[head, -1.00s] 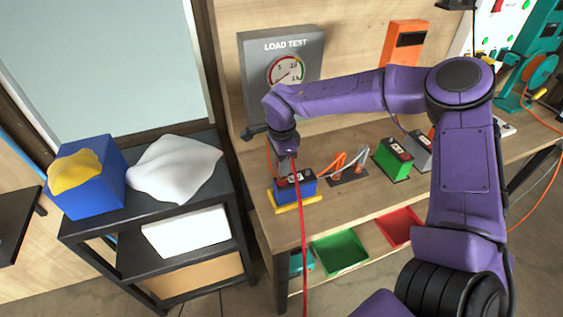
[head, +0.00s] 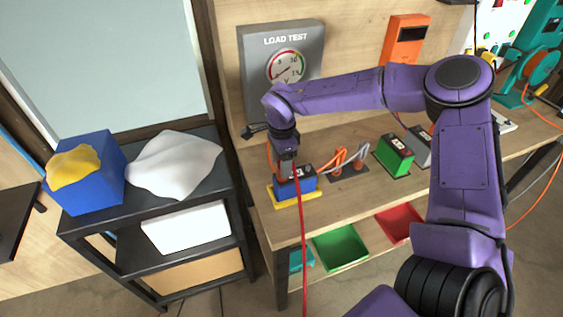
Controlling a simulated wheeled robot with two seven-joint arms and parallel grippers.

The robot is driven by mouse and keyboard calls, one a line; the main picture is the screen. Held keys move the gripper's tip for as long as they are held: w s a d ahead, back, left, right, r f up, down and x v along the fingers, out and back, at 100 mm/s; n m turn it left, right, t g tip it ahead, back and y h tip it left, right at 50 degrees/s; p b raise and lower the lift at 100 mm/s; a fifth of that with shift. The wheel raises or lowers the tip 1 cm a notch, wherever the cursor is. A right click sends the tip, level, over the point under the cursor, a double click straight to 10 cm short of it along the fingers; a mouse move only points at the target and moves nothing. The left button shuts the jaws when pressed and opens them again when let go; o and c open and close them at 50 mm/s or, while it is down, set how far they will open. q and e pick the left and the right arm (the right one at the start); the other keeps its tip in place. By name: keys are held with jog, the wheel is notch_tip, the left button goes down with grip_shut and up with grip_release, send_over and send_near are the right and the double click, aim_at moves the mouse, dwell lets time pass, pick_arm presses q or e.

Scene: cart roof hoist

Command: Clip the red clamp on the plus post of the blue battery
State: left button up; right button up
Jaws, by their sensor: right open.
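The blue battery (head: 303,186) stands on a yellow tray (head: 299,202) near the left end of the wooden bench. My right gripper (head: 288,172) points down right above the battery's left part, with its jaws open. A red cable (head: 302,255) runs from the gripper and battery down past the bench's front edge. The red clamp itself cannot be made out; the gripper and cable cover that spot. Whether the clamp sits on the plus post cannot be told. My left gripper is not in view.
A grey load test box (head: 283,105) with a dial stands behind. Orange and grey clamps (head: 350,158) sit right of the blue battery, then a green battery (head: 394,157). A dark shelf cart (head: 205,200) stands left.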

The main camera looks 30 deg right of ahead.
notch_tip(320, 180, up, 10)
jog(key=shift+r+b, duration=0.15)
jog(key=shift+b, duration=1)
